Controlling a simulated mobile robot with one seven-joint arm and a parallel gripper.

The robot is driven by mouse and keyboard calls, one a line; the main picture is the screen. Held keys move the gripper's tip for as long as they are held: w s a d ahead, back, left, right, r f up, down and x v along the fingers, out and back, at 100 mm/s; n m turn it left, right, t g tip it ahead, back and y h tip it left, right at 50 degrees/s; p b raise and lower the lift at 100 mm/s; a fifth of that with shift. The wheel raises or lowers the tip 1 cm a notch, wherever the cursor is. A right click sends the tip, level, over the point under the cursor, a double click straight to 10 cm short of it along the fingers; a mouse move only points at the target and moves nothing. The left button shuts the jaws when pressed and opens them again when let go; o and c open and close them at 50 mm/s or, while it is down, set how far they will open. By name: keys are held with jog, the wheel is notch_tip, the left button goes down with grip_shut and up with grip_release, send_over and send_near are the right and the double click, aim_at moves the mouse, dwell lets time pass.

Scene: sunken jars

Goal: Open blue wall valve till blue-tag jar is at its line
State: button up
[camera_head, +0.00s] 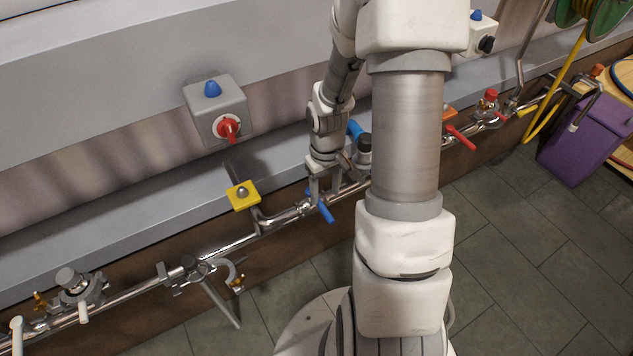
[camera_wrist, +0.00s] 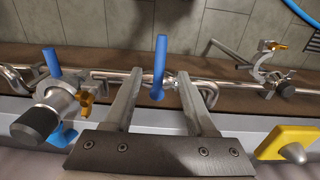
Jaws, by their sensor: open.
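The blue valve lever (camera_head: 325,212) sits on the metal pipe along the wall, pointing down and to the right. It also shows in the wrist view (camera_wrist: 159,65), upright in the picture between my two fingers. My gripper (camera_head: 325,195) is open, with its fingers at the pipe, one on each side of the lever. In the wrist view my gripper (camera_wrist: 160,88) shows gaps between the lever and both fingers. I cannot tell whether either finger touches the pipe. No jar with a blue tag is visible in either view.
A yellow plate (camera_head: 243,195) stands beside the pipe, left of my gripper. A grey box (camera_head: 216,110) with a red switch is above. A red lever (camera_head: 461,137) and a purple bin (camera_head: 580,145) are to the right.

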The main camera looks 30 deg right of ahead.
aim_at(325, 209)
jog(key=shift+f+b, duration=3.3)
jog(key=shift+f, duration=0.95)
jog(key=shift+c, duration=0.3)
